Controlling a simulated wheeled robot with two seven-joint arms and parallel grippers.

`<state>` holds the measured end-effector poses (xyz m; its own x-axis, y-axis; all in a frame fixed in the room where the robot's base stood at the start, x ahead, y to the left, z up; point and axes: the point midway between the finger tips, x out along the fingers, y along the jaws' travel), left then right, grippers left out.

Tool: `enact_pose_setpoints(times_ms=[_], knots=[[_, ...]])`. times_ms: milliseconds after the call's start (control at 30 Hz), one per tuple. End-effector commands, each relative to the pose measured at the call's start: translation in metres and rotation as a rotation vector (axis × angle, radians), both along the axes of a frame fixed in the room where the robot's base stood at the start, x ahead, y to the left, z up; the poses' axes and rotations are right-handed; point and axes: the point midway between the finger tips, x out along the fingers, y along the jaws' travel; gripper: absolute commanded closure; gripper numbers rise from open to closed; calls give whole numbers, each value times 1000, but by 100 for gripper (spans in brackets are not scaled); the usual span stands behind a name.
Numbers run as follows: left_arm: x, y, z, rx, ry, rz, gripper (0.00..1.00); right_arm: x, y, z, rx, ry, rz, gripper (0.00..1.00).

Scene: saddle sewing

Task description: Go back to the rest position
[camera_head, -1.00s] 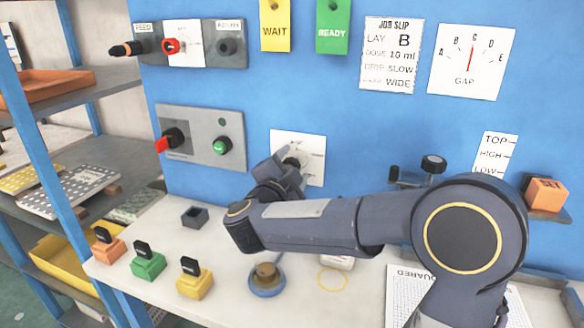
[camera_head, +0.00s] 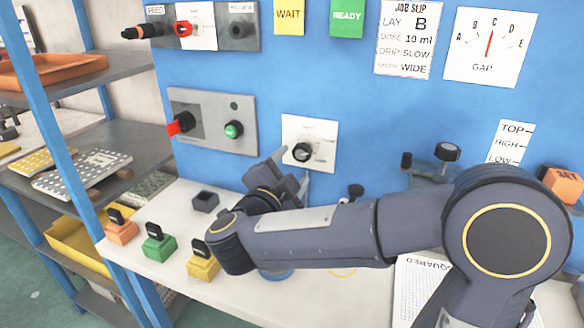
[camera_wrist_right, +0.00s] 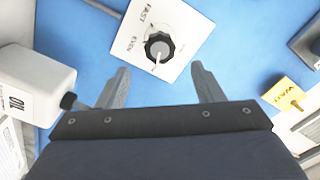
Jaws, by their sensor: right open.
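My right arm reaches in from the right in the head view, and its gripper (camera_head: 290,177) is just below the white dial plate (camera_head: 322,132) on the blue panel. In the right wrist view the two fingers of this gripper (camera_wrist_right: 159,88) are spread wide with nothing between them. The black dial knob (camera_head: 303,152) is beyond the fingertips and apart from them; it also shows in the right wrist view (camera_wrist_right: 158,47). My left gripper is not in view.
Orange (camera_head: 121,232), green (camera_head: 160,248) and yellow (camera_head: 203,268) stamp-like blocks stand on the white bench, near my right forearm. A grey control box (camera_head: 212,120) is on the panel at left. A white bottle-like object (camera_wrist_right: 35,85) is left of the fingers in the wrist view.

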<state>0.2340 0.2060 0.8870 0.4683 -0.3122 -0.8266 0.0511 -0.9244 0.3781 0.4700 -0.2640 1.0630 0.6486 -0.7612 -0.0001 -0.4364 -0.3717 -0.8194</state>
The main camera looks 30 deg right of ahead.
Motion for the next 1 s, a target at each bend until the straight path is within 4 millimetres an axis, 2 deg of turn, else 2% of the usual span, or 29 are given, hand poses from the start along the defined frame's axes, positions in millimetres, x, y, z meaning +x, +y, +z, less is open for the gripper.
enact_pose_setpoints(times_ms=[367,533,667,767,833,967,1000], knots=[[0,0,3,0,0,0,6,3,-1,4,6,-4,28,39],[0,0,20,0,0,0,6,17,-1,31,25,-27,262,39],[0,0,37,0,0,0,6,17,14,54,9,-7,558,39],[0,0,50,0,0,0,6,2,33,59,-23,62,780,39],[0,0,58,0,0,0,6,-17,47,55,-53,137,923,39],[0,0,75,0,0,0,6,-66,67,32,-102,341,1151,39],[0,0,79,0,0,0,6,-84,70,21,-114,419,1209,39]])
